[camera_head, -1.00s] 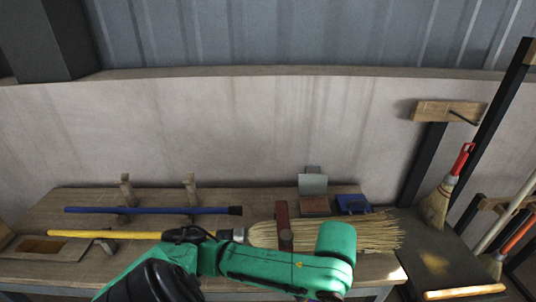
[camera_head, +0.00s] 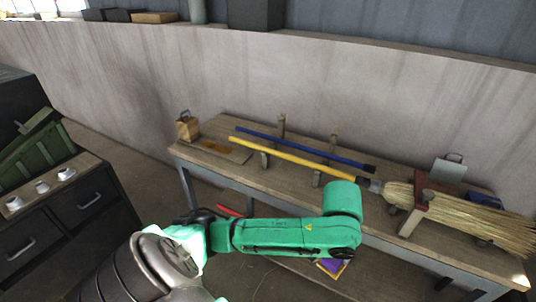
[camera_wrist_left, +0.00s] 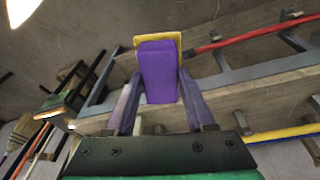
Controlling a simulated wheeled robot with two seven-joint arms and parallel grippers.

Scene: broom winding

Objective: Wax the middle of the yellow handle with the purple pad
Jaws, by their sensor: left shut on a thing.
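The yellow handle (camera_head: 290,156) of a straw broom lies along the workbench on wooden supports in the head view, and a piece of it shows at the right edge of the left wrist view (camera_wrist_left: 283,134). The broom's bristles (camera_head: 470,217) point right. My left gripper (camera_wrist_left: 159,98) is shut on the purple pad (camera_wrist_left: 158,72), which has a yellow backing, in the left wrist view. In the head view the pad (camera_head: 331,267) shows below my green forearm, in front of the bench and apart from the handle; the forearm hides the fingers. My right gripper is not in view.
A blue handle (camera_head: 300,147) lies behind the yellow one. A red clamp (camera_head: 422,200) stands at the broom head. A dark cabinet (camera_head: 75,215) stands at left.

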